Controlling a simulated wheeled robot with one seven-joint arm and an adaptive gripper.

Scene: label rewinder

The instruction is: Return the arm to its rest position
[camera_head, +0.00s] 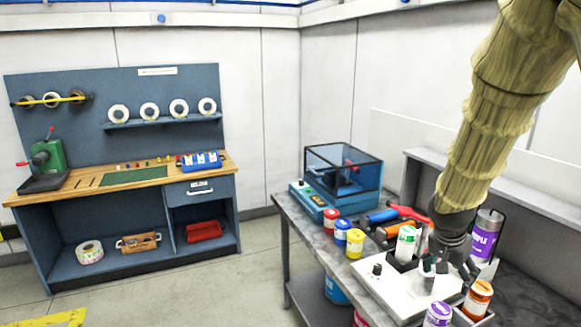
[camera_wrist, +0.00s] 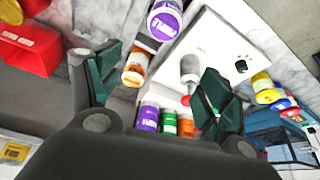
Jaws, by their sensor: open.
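My gripper (camera_head: 445,262) hangs at the end of my tan-sleeved arm, low over the right-hand workbench and close above a white device (camera_head: 385,287). In the wrist view my gripper (camera_wrist: 155,88) has its two dark green fingers spread wide apart, with nothing held between them. A grey knobbed post (camera_wrist: 189,68) stands on the white device (camera_wrist: 218,48), beyond and between the fingers. Whether a finger touches anything cannot be told. My wrist hides part of the bench behind it in the head view.
Jars stand close around my gripper: an orange-labelled jar (camera_head: 477,299), a purple-lidded jar (camera_head: 438,314), a green-labelled bottle (camera_head: 405,243) and a purple can (camera_head: 487,233). A glass-covered machine (camera_head: 343,175) stands at the bench's far end. A grey ledge (camera_head: 500,190) runs behind.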

